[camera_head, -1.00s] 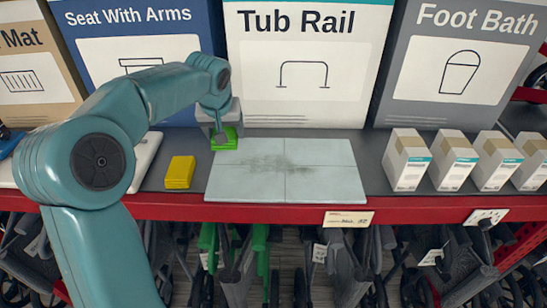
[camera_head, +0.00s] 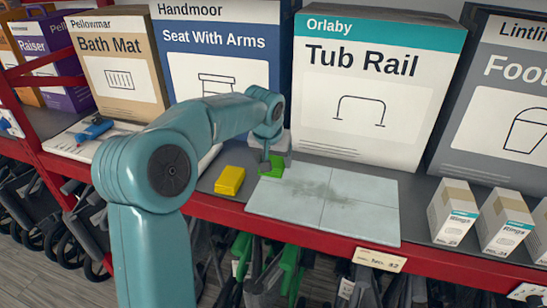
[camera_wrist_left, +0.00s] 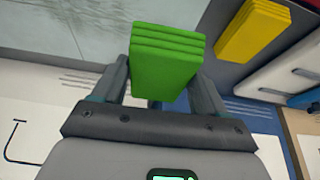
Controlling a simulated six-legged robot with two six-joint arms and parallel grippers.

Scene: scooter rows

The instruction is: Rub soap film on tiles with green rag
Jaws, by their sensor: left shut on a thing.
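The green rag (camera_head: 272,167), a folded stack, is held by my left gripper (camera_head: 268,155) at the back left corner of the tiles. In the left wrist view the rag (camera_wrist_left: 167,62) sits between the two fingers of the gripper (camera_wrist_left: 160,85). The pale tile panel (camera_head: 350,214) lies flat on the shelf. A dull greenish-grey soap film (camera_head: 322,190) smears its middle, to the right of the rag. Whether the rag touches the tiles is unclear. My right gripper is not in view.
A folded yellow cloth (camera_head: 229,181) lies left of the tiles. White boxes (camera_head: 452,213) stand to the right. Large cartons, including the Tub Rail box (camera_head: 362,125), line the back. A red shelf edge (camera_head: 310,238) runs along the front, with a price tag (camera_head: 380,260).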

